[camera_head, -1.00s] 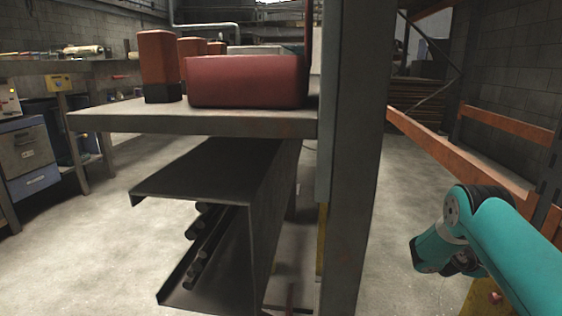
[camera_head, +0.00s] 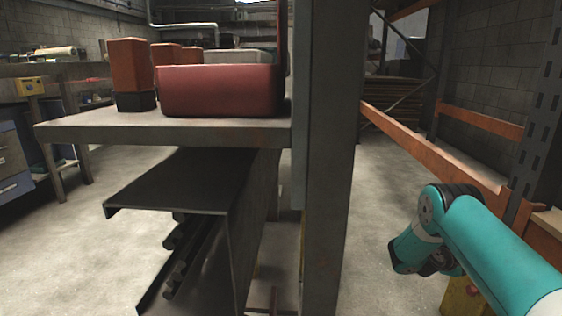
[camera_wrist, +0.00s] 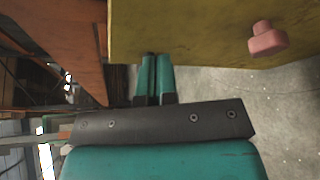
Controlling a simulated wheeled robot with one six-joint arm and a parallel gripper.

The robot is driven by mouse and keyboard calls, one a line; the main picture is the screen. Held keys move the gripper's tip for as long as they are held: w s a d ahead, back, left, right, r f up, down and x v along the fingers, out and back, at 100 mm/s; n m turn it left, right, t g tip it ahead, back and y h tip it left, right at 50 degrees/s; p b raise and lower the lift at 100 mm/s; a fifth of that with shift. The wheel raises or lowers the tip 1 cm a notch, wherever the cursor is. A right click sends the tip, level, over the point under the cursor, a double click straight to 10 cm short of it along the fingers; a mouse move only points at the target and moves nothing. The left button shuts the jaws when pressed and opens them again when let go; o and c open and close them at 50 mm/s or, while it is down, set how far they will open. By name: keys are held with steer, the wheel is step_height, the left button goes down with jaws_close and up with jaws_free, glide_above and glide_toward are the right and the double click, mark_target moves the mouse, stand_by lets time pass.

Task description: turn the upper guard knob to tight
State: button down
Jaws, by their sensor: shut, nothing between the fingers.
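A pinkish-red knob (camera_wrist: 267,40) sticks out of a yellow guard panel (camera_wrist: 190,35) in the wrist view, up and to the right of my gripper. My gripper (camera_wrist: 156,57) is shut and empty, with its two teal fingers side by side at the panel's lower edge in the picture. I cannot tell whether the fingertips touch the panel. In the head view a piece of the yellow guard (camera_head: 461,297) shows below my arm, with a small red spot on it. Only one knob shows clearly, and I cannot tell if it is the upper one.
An orange beam (camera_head: 430,150) runs along the right side, and orange metal also shows left of my fingers in the wrist view. A grey post (camera_head: 335,170) and a shelf (camera_head: 70,127) with red boxes (camera_head: 222,90) stand left of my arm. Concrete floor lies between.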

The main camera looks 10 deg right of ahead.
steer(key=a, duration=0.2)
steer(key=w+a, duration=0.1)
steer(key=a, duration=0.2)
steer(key=shift+w+a+r, duration=0.1)
steer(key=shift+w+r, duration=0.05)
steer(key=shift+w, duration=0.05)
steer(key=d+r, duration=0.2)
steer(key=d, duration=0.4)
steer(key=shift+w+d, duration=0.15)
steer(key=shift+w, duration=0.15)
steer(key=shift+d, duration=0.15)
stand_by(0.5)
